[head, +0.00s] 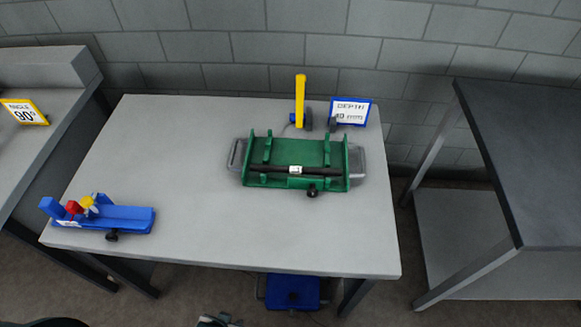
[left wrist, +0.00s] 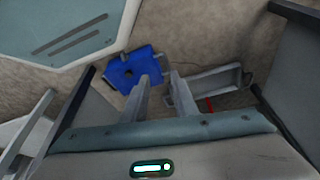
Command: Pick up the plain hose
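A dark hose (head: 270,168) lies lengthwise in the green tray-like fixture (head: 313,150) on the grey table. A small white label (head: 295,170) sits at its middle; I cannot tell whether the hose is otherwise plain. My left gripper (head: 215,321) shows only in part at the bottom edge of the head view, below and in front of the table. In the left wrist view its two fingers (left wrist: 161,88) stand apart with nothing between them. The hose is not seen in that view. My right gripper is not in view.
A blue fixture (head: 130,217) with red and yellow parts is at the table's front left. A yellow post (head: 300,100) and a DEPTH sign (head: 350,112) stand behind the green fixture. A blue box (head: 290,292) is under the table. A dark-topped table (head: 530,150) stands right.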

